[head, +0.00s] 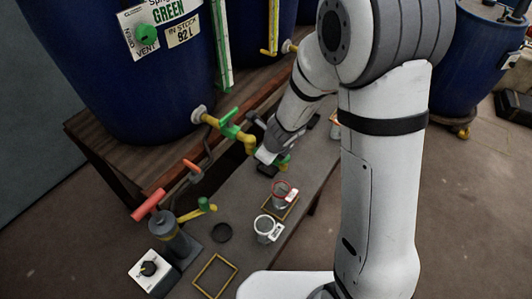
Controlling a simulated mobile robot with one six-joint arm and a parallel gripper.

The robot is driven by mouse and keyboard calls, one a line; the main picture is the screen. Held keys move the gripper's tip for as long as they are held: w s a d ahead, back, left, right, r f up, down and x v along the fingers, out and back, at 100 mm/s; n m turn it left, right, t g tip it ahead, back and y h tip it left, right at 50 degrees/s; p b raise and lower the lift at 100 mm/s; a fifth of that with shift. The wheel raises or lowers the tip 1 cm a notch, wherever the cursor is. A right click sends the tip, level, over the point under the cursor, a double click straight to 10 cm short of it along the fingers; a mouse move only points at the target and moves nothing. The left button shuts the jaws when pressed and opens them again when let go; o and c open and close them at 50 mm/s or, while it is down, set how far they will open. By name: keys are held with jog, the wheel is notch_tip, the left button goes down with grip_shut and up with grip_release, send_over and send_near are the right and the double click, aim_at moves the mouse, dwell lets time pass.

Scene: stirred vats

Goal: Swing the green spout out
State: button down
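The blue vat labelled GREEN (165,95) stands on a wooden bench at the upper left. From its foot comes a tap with a green lever (229,121) and a yellow spout (250,146). My gripper (266,163) is low over the grey bench, just right of the yellow spout's end. I cannot tell whether it touches the spout. A small green part (284,161) shows just right of my gripper, partly hidden by it. The fingers are small and partly covered by my arm, so their opening is unclear.
A red-rimmed container (283,193) and a white-labelled cup (266,229) stand close below my gripper. My arm hides the bench's right side.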

jog(key=shift+a, duration=0.1)
jog(key=c, duration=1.4)
grip_release()
jog(key=shift+c, duration=0.2)
jog(key=shift+o, duration=1.3)
jog(key=shift+r, duration=0.1)
jog(key=p+v, duration=0.5)
jog(key=v, duration=0.2)
jog(key=shift+s+r, duration=0.2)
